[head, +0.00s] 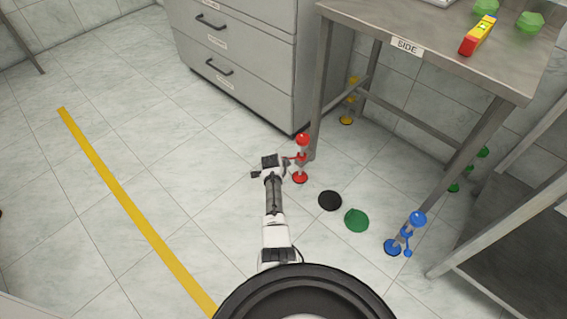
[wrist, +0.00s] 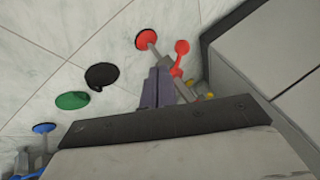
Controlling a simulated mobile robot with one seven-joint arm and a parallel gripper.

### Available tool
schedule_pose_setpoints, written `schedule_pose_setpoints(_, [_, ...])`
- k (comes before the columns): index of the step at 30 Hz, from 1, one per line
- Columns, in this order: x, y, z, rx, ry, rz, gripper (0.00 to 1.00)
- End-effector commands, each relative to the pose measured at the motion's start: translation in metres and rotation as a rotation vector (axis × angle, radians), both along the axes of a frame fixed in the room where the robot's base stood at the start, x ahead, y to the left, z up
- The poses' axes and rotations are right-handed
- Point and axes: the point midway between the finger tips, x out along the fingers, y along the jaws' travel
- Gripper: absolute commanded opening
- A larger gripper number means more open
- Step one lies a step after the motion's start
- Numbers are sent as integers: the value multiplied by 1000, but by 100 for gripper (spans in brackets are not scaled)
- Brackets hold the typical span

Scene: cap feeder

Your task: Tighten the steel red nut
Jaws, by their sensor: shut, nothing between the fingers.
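A red floor fitting (head: 303,140) stands beside the table leg. It has a round red top, a red side piece at mid-height and a red disc base (head: 300,178). The wrist view shows its red base (wrist: 146,39), a grey post and a red side arm with a round end (wrist: 182,47). Which part is the nut is not clear. My gripper (head: 288,160) is at mid-height just left of the fitting. In the wrist view my gripper (wrist: 158,72) has its fingers together, empty, overlapping the post. Contact cannot be told, and the fingers hide part of the post.
A yellow fitting (head: 347,119) is behind the table leg. A drawer cabinet (head: 240,60) and a metal table (head: 450,65) bound the back. Floor at left is clear.

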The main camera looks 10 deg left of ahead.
Motion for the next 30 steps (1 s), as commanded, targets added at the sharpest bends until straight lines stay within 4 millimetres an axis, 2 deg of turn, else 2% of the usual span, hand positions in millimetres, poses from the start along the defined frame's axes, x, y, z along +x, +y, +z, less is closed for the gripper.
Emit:
schedule_pose_setpoints(1, [-4,1,12,0,1,1,0])
schedule_pose_setpoints(3, [-8,3,18,0,1,1,0])
schedule_pose_setpoints(9, [-17,5,29,0,1,1,0])
schedule_pose_setpoints(30, [-20,6,31,0,0,0,0])
